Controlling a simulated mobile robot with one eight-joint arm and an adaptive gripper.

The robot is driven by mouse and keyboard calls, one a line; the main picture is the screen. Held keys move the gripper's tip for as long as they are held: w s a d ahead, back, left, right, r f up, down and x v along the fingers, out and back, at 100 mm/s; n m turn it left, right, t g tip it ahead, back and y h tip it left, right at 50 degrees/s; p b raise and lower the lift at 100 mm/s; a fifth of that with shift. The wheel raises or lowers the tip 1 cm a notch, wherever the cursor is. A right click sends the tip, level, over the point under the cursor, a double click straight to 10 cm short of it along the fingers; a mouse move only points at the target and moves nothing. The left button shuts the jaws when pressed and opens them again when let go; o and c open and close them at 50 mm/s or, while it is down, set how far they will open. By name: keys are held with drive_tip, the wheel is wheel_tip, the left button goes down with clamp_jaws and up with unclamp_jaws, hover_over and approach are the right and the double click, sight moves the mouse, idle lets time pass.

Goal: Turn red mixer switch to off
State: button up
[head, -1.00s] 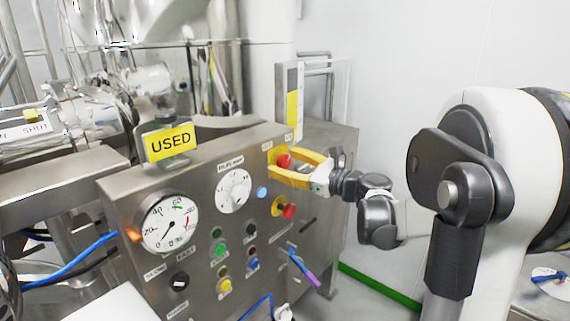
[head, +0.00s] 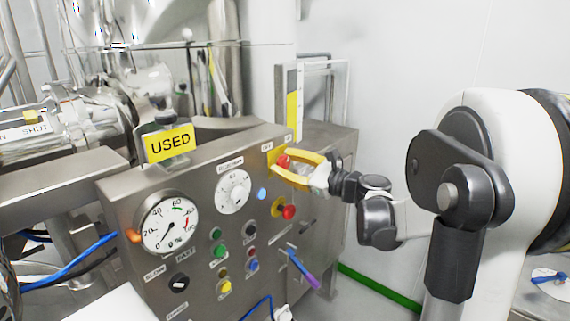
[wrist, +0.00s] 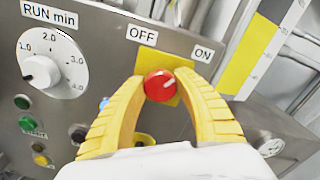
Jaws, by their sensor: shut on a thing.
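The red mixer switch (wrist: 160,86) is a round red knob with a white pointer line on a yellow plate at the panel's upper right. OFF and ON labels stand above it, OFF to the left and ON to the right. The pointer line slants up to the right, toward the ON side. In the head view the red switch (head: 284,161) shows between the yellow fingers. My gripper (wrist: 160,88) is shut on the switch, one yellow finger on each side. It reaches the panel from the right in the head view (head: 281,163).
Below the switch is a red emergency-stop button (head: 289,212) on yellow. A white timer dial (wrist: 44,66), a pressure-type gauge (head: 170,224) and several push buttons are on the same steel panel. A yellow USED sign (head: 171,143) stands on top. Open floor lies right of the cabinet.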

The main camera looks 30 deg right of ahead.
drive_tip(key=n, duration=0.4)
drive_tip(key=shift+n, duration=0.3)
drive_tip(key=n, duration=0.3)
drive_tip(key=shift+n, duration=0.3)
drive_tip(key=n, duration=0.4)
drive_tip(key=shift+f, duration=0.1)
drive_tip(key=shift+n, duration=1.9)
drive_tip(key=o, duration=1.2)
